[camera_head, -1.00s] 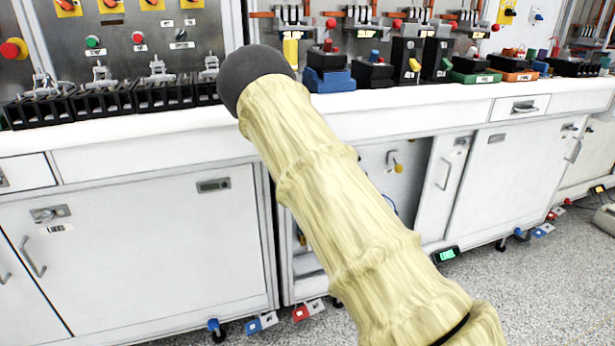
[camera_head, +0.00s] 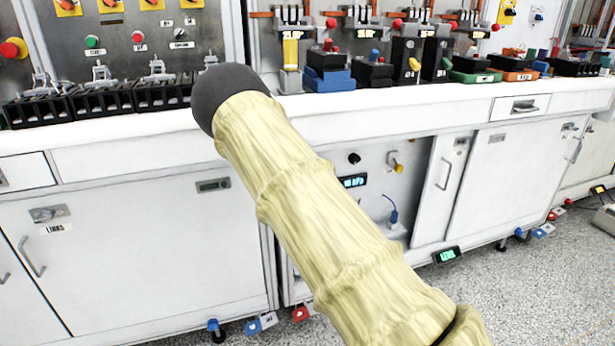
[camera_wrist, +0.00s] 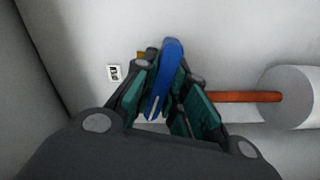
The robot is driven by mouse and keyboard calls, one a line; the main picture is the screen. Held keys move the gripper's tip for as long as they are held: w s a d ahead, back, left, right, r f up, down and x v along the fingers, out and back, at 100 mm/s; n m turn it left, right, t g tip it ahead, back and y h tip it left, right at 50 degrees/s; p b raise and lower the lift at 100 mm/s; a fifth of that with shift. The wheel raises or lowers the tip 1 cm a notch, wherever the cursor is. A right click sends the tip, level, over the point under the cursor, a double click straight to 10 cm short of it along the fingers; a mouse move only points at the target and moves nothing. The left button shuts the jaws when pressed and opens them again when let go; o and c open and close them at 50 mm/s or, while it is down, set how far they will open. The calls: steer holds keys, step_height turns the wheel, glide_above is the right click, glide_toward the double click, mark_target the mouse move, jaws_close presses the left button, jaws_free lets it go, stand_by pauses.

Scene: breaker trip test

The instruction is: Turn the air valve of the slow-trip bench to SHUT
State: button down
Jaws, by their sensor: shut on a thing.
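In the wrist view a blue lever handle (camera_wrist: 172,62), apparently that of the air valve, stands between the teal-padded fingers of my gripper (camera_wrist: 166,92). The fingers are shut on it. The handle points up in the picture and leans slightly right. An orange-red pipe (camera_wrist: 245,97) runs right from beside the fingers to a pale cylinder (camera_wrist: 290,97). A small label (camera_wrist: 115,73) is on the wall left of the fingers. The valve body is mostly hidden behind the fingers. In the head view my arm hides the gripper and valve.
The open bay below the bench holds a black knob (camera_head: 354,158), a yellow knob (camera_head: 397,168), a lit display (camera_head: 353,181) and a blue item (camera_head: 393,214). White cabinet doors (camera_head: 130,250) flank it. Breakers and colored parts crowd the bench top (camera_head: 430,105).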

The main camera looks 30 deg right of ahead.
steer(key=shift+n, duration=0.7)
steer(key=shift+f+n+b, duration=0.1)
steer(key=shift+n+b, duration=0.2)
steer(key=shift+n, duration=0.2)
steer(key=c, duration=1.8)
jaws_free()
steer(key=o, duration=0.4)
steer(key=shift+o, duration=0.2)
steer(key=v, duration=1.2)
